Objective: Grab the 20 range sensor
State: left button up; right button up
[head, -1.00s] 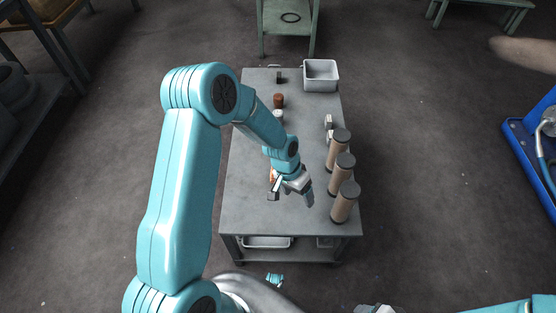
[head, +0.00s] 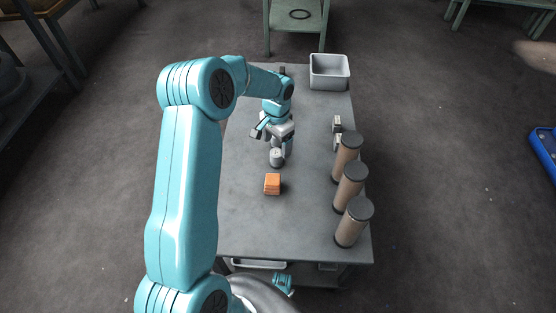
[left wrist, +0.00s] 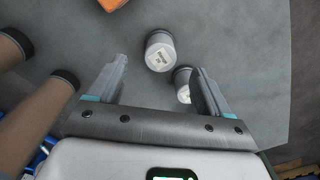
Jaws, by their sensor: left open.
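A pale grey cylinder with a dark top rim and a label (head: 276,157) stands on the grey table, just in front of my left gripper (head: 274,136). It also shows in the left wrist view (left wrist: 160,50), beyond and between the fingertips. A second labelled cylinder (left wrist: 183,85) is partly hidden by the right-hand finger there. The labels are too small to read, so I cannot tell which is the 20 range sensor. My left gripper (left wrist: 160,82) is open and empty above the table.
An orange block (head: 272,184) lies nearer on the table (head: 300,225). Several tall brown cylinders with dark caps (head: 350,188) line the right edge. Small pale parts (head: 337,124) stand behind them. A grey bin (head: 330,71) is at the far right corner.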

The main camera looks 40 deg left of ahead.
aim_at(276, 152)
pick_arm(q)
jog(key=shift+s+f, duration=0.1)
jog(key=shift+f, duration=0.8)
notch_tip(276, 152, down, 5)
jog(key=shift+f+b, duration=0.15)
jog(key=shift+b, duration=0.95)
jog(key=shift+c, duration=0.9)
jog(key=c, duration=1.1)
